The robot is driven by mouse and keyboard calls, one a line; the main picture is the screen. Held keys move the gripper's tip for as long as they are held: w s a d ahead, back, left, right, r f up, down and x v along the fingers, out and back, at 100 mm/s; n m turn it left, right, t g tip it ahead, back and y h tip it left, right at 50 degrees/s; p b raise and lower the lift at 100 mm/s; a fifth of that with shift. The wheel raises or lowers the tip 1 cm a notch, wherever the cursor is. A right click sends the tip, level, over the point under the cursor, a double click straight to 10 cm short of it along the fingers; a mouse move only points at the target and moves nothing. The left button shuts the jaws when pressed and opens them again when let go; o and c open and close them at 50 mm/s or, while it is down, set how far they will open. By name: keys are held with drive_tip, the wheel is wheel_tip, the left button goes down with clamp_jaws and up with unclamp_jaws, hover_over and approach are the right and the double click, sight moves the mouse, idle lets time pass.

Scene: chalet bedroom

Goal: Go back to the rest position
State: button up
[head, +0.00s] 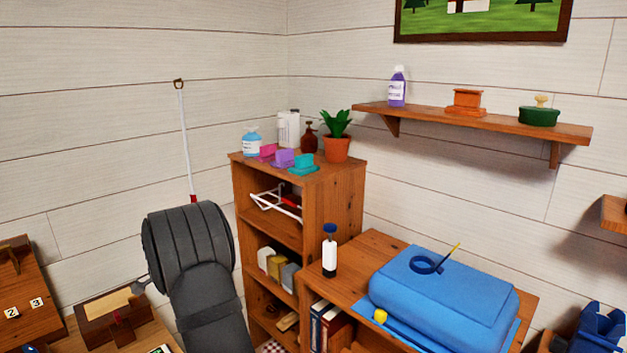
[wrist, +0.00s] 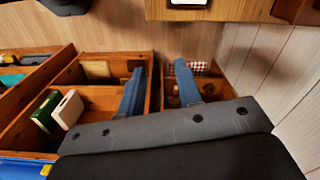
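My gripper (wrist: 159,68) shows in the wrist view with its two blue-grey fingers spread apart. Nothing is held between them. Wooden compartments lie beyond the fingertips, and I cannot tell how far off they are. In the head view my dark grey arm stands at the lower left, in front of the wall and left of the wooden shelf unit (head: 348,200). The gripper itself is mostly hidden behind the arm there.
A potted plant (head: 336,148) and several containers top the shelf unit. A wall shelf (head: 480,124) hangs right. A wooden box (head: 108,312) stands left of my arm.

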drive_tip(key=w+d+r+n, duration=0.1)
drive_tip(key=w+d, duration=0.3)
drive_tip(key=d, duration=0.9)
drive_tip(key=shift+d, duration=0.25)
